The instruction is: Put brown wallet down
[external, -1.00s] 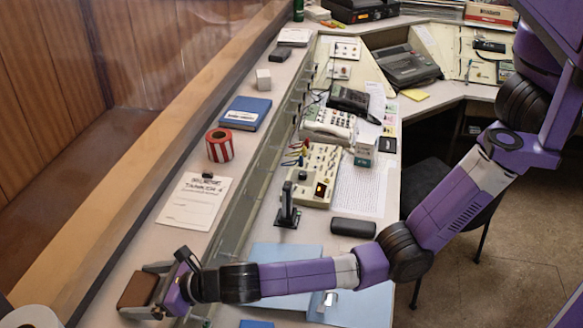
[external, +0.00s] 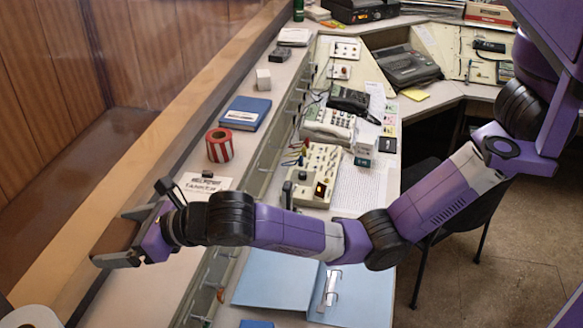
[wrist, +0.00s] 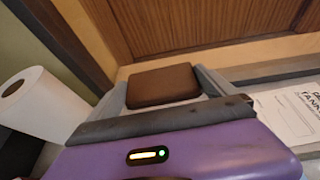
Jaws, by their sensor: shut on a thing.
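The brown wallet (external: 117,238) is held between the fingers of my gripper (external: 122,236) at the left of the external view. It is hard to make out there against the brown wood behind. In the wrist view the wallet (wrist: 162,85) shows clearly, a dark brown block with rounded corners between the two grey fingers. My gripper is shut on it and appears to hold it above the upper ledge (external: 172,285).
A white paper roll (external: 30,317) stands at the lower left. A printed sheet (external: 208,183), a red-and-white tape roll (external: 219,146) and a blue book (external: 246,113) lie along the ledge. A blue binder (external: 280,278) lies on the lower desk.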

